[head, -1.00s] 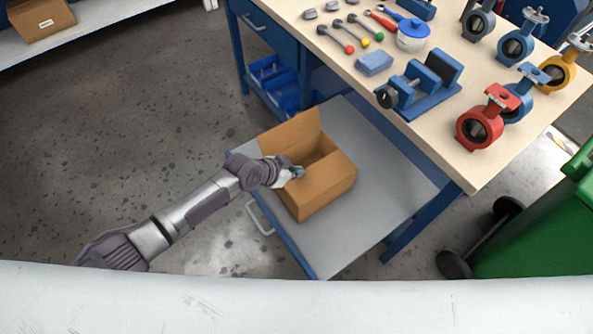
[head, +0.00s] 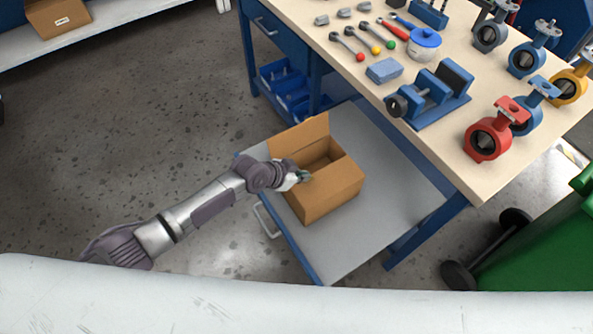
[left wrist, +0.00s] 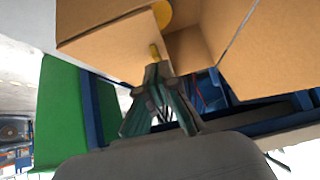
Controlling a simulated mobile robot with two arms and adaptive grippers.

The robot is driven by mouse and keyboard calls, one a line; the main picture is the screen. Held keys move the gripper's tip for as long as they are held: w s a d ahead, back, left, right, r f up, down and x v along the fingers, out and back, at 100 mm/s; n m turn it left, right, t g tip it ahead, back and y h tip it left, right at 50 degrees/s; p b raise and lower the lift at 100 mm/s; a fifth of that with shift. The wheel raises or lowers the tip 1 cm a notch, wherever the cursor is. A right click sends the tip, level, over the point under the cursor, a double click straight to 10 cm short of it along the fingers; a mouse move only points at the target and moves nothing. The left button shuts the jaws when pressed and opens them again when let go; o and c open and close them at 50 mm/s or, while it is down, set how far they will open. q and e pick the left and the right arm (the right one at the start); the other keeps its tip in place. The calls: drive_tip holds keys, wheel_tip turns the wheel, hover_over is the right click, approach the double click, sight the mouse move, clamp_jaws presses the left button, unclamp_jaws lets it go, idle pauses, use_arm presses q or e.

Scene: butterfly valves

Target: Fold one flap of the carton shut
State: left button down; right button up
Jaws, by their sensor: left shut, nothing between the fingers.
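An open brown carton (head: 335,195) stands on a grey shelf. One flap (head: 300,137) sticks up along its far edge. Its inside shows as a dark opening. My left gripper (head: 304,176) is at the carton's left side, by the rim of the opening. Its fingers are shut with nothing between them. In the left wrist view the shut fingers (left wrist: 155,65) are close in front of a cardboard panel (left wrist: 110,40); I cannot tell whether they touch it. Another cardboard panel (left wrist: 270,50) shows at the right. My right gripper is not in view.
The grey shelf (head: 390,190) has free room right of the carton. The workbench (head: 450,150) overhangs behind it, with a blue vise (head: 430,95) and several valves. A green bin (head: 545,245) stands at the right. Another carton (head: 58,17) sits at the far upper left.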

use_arm(q)
wheel_tip(320, 180, up, 4)
drive_tip(key=p, duration=0.4)
drive_tip(key=shift+r, duration=0.15)
drive_tip(key=v, duration=0.9)
drive_tip(key=shift+s+a, duration=0.2)
drive_tip(key=shift+a, duration=0.2)
